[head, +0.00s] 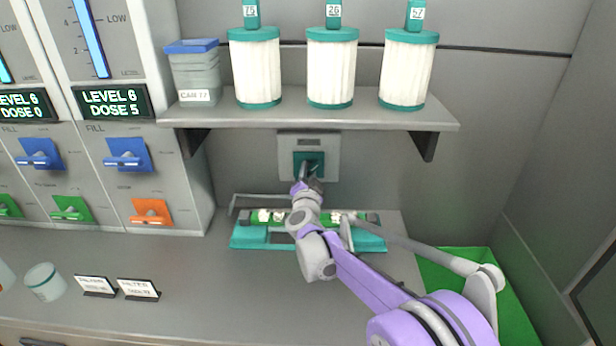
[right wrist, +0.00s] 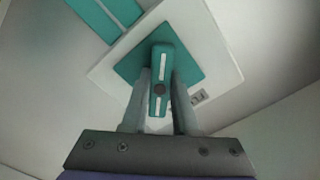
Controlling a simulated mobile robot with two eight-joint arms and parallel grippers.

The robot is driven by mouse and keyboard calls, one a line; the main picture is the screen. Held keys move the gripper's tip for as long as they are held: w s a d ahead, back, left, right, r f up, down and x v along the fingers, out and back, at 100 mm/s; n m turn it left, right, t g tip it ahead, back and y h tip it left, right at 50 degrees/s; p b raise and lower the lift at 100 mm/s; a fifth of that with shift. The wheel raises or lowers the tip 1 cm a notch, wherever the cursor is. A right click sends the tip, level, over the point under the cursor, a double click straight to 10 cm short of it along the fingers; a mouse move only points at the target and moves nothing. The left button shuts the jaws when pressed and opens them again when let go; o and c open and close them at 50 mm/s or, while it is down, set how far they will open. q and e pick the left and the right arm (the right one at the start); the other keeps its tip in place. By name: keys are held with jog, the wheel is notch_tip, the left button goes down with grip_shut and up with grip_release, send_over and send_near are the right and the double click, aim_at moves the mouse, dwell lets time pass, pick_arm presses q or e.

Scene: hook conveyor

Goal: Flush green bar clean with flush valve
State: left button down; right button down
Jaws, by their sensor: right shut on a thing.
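The flush valve is a teal handle with white stripes on a teal square and pale wall plate (head: 330,150), under the shelf. In the right wrist view the handle (right wrist: 160,62) stands between the two fingers. My right gripper (head: 307,176) is shut on this handle, and its fingers (right wrist: 160,100) show on both sides of it. The green bar (head: 258,217) lies across the teal holder (head: 250,238) on the counter below, with pale patches along it. My right arm hides its middle. My left gripper is not in view.
Several white filters (head: 331,70) and a grey container with a blue lid (head: 194,75) stand on the shelf (head: 310,118) above. Dispensers with coloured levers (head: 128,154) are at left. A green bin (head: 445,290) is at lower right. A small cup (head: 45,282) and labels stand on the counter.

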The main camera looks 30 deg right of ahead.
jog(key=n+b, duration=0.3)
jog(key=n, duration=0.2)
jog(key=shift+n, duration=0.4)
dwell(0.4)
jog(key=c, duration=0.7)
grip_release()
jog(key=shift+s+a, duration=0.1)
jog(key=v, duration=1)
jog(key=shift+s+a, duration=0.1)
jog(key=shift+s, duration=0.2)
